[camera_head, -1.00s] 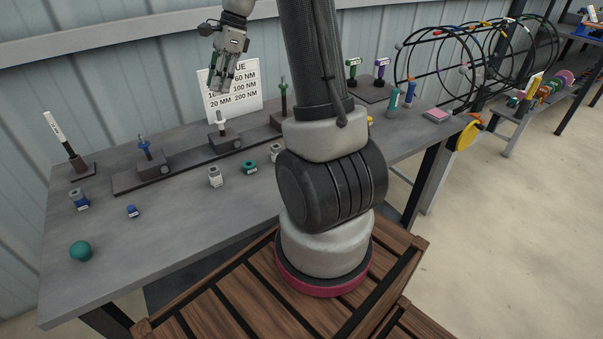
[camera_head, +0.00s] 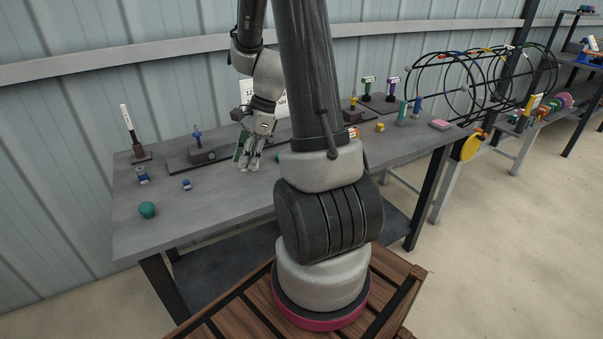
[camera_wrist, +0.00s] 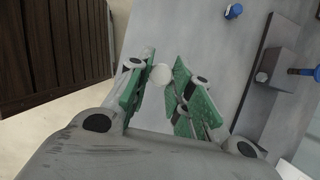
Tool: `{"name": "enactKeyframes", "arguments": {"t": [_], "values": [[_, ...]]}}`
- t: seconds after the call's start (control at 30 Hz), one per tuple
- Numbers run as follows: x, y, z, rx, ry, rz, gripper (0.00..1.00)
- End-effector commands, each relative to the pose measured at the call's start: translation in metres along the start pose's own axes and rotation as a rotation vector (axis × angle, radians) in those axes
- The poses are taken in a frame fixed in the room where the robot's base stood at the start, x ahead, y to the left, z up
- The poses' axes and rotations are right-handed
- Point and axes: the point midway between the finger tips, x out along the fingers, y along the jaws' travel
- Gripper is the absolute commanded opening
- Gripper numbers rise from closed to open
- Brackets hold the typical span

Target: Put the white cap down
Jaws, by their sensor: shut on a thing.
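The white cap (camera_wrist: 162,75) shows as a pale round end between the green-padded fingers of my gripper (camera_wrist: 160,85) in the wrist view. My gripper is shut on it. In the head view my gripper (camera_head: 248,165) points down over the grey workbench (camera_head: 215,215), near its front part. The fingers hide the cap there, and I cannot tell whether it touches the bench top.
A small blue cap (camera_head: 186,184), a blue-and-white piece (camera_head: 143,175) and a teal ball (camera_head: 147,210) stand left of my gripper. A dark rail with a blue-handled tool (camera_head: 196,135) lies behind. The bench front is clear.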

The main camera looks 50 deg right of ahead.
Motion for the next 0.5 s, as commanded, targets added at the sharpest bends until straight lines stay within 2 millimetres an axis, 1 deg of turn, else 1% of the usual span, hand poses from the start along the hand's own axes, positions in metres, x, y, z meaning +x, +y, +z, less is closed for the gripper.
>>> {"name": "enactKeyframes", "arguments": {"t": [0.03,0.13,0.2,0.37,0.5], "values": [[0.010,0.001,-0.005,-0.001,-0.002,0.008,0.12],[0.028,0.001,-0.013,-0.003,-0.003,0.009,0.12],[0.037,0.001,-0.017,-0.003,-0.002,0.008,0.12],[0.053,0.001,-0.024,-0.003,-0.002,0.007,0.12],[0.074,0.001,-0.033,-0.003,-0.002,0.008,0.12]]}}
